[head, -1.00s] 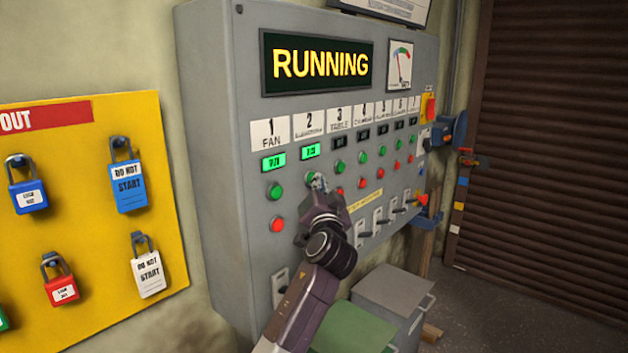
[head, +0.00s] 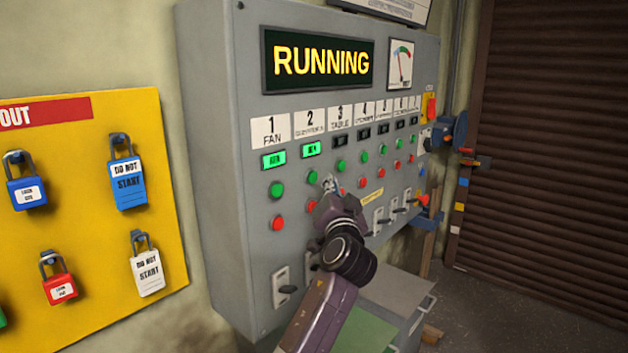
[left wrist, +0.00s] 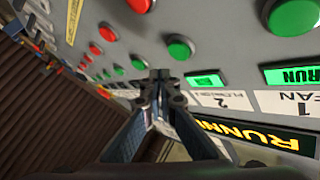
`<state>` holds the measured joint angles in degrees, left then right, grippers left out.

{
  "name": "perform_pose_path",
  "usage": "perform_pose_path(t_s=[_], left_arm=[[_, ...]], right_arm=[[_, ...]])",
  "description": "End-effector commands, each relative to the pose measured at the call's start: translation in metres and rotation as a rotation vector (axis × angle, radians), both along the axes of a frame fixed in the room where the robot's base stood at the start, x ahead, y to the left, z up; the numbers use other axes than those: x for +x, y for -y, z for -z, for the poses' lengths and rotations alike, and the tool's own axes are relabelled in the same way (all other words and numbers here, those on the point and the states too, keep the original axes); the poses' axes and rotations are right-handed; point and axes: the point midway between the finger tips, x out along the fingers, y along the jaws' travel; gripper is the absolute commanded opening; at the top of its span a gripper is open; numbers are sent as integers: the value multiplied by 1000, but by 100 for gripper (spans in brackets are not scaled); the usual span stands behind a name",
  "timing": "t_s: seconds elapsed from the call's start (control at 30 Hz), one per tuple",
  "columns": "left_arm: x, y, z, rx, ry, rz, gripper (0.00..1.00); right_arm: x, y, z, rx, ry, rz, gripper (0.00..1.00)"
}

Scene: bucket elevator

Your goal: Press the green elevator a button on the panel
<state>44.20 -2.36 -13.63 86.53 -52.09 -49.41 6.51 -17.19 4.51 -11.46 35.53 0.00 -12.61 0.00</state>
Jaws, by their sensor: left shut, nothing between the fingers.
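The grey control panel (head: 215,140) carries a row of green buttons above a row of red ones, under numbered labels. The green button of column 1 (head: 277,190) and that of column 2 (head: 313,177) are uncovered. The column 3 green button (head: 341,165) is also visible. My left gripper (head: 329,184) is shut and empty, its tips just right of and below the column 2 green button. In the left wrist view the closed fingertips (left wrist: 160,75) appear between the column 2 green button (left wrist: 180,47) and the column 3 one (left wrist: 138,62). Contact with the panel cannot be judged.
Green displays are lit under labels 1 (head: 274,159) and 2 (head: 311,149); the others are dark. The sign (head: 318,62) reads RUNNING. A yellow lockout board (head: 85,235) with padlocks hangs at left. A grey box (head: 395,290) stands below the panel; a brown shutter (head: 550,150) is at right.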

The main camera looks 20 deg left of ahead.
Motion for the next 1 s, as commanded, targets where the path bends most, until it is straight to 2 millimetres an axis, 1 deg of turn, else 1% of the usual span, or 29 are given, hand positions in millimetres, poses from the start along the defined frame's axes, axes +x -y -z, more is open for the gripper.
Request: perform_pose_path(t_s=[0.03, 0.2, 0.3, 1.0], left_arm=[[-2, 6, 1, -2, 0, 2, 0], [-8, 22, 1, -3, 1, 1, 0], [-10, 28, 1, -2, 0, 1, 0], [-10, 28, 0, 0, -1, -1, 0]], right_arm=[[0, 0, 3, 0, 0, 0, 83], [0, 0, 7, 0, 0, 0, 83], [0, 0, 8, 0, 0, 0, 83], [0, 1, 8, -1, 0, 0, 83]])
